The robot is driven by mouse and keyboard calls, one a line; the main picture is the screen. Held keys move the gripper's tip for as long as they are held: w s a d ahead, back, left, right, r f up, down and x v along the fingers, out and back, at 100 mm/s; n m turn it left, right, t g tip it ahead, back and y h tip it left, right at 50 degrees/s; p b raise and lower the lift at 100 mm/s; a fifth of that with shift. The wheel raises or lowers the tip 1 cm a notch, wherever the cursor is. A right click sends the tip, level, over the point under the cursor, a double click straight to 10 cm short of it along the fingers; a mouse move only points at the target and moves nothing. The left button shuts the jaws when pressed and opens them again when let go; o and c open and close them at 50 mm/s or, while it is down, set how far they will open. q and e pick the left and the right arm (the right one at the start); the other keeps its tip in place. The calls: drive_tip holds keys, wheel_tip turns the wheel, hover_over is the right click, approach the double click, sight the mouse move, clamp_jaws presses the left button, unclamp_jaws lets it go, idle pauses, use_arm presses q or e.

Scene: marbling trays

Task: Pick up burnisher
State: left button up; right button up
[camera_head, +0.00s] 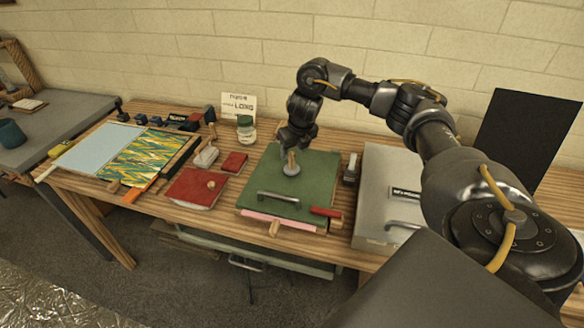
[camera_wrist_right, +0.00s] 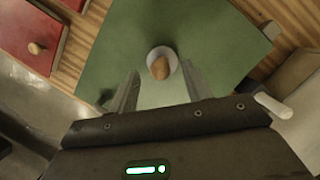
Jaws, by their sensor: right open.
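What looks like the burnisher, a wooden knob on a pale round base (camera_head: 291,168), stands on the green board (camera_head: 318,185) on the table. In the right wrist view the knob (camera_wrist_right: 161,68) shows just beyond and between my fingertips, with its pale disc around it. My right gripper (camera_head: 293,147) is over the knob, pointing down. In the wrist view its two fingers (camera_wrist_right: 160,77) are spread apart, with nothing held between them. My left gripper is not in view.
A metal handle (camera_head: 279,199) and a red-handled tool (camera_head: 326,212) lie at the board's front. A grey metal case (camera_head: 372,215) stands right of it, and red books (camera_head: 197,188) lie left. A jar (camera_head: 246,130) stands behind. A marbled sheet (camera_head: 148,157) lies farther left.

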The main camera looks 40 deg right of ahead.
sight(292, 163)
drive_tip(key=shift+f, duration=0.3)
drive_tip(key=p+x, duration=0.1)
drive_tip(key=x, duration=0.3)
drive_tip(key=shift+w+d+f, duration=0.1)
drive_tip(key=shift+w+f, duration=0.1)
drive_tip(key=shift+f, duration=0.05)
clamp_jaws()
